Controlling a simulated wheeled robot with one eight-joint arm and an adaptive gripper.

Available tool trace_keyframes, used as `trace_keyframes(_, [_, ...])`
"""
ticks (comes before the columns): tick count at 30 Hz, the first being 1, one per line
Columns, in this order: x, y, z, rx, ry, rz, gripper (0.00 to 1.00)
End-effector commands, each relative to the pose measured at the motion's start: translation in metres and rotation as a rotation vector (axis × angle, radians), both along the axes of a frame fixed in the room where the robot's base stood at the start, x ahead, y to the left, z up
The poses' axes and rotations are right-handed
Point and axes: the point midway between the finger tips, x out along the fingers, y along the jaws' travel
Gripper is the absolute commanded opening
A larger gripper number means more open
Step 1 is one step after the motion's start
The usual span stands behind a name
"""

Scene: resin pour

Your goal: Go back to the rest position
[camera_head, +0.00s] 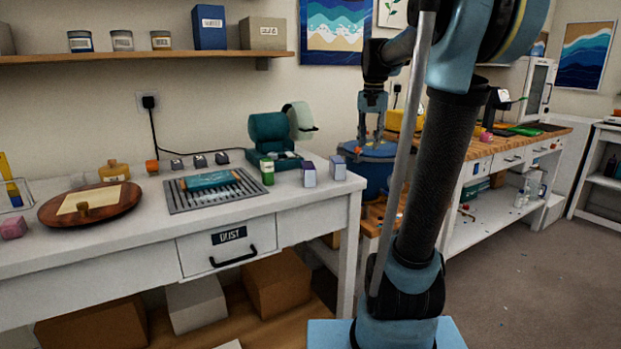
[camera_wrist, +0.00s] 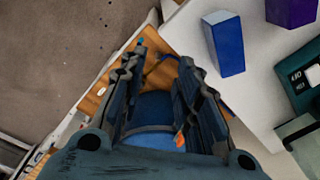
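My gripper (camera_head: 371,136) hangs pointing down above a blue drum-like container (camera_head: 378,178), just past the right end of the white table. In the wrist view my gripper (camera_wrist: 161,68) has its two fingers spread apart with nothing held between them. The blue container (camera_wrist: 155,108) shows below and between the fingers there. I cannot tell how much height lies between the fingertips and its top.
The white table (camera_head: 130,255) carries two small boxes (camera_head: 338,168) near its right end, a metal grate (camera_head: 225,198), a teal machine (camera_head: 268,130) and a round wooden board (camera_head: 60,213). A wooden workbench (camera_head: 540,140) stands behind right. Grey floor (camera_head: 530,270) is open at right.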

Motion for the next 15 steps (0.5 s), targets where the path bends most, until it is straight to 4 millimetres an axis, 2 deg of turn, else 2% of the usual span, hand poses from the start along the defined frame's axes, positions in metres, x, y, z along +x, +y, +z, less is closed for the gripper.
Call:
trace_keyframes(1, [-0.017, 0.0, -0.009, -0.001, -0.007, 0.021, 0.3])
trace_keyframes(3, [-0.036, 0.0, -0.02, -0.003, -0.017, 0.054, 0.3])
trace_keyframes(8, [-0.08, 0.0, -0.05, -0.01, -0.039, 0.13, 0.3])
trace_keyframes(15, [-0.143, 0.001, -0.102, -0.021, -0.072, 0.241, 0.3])
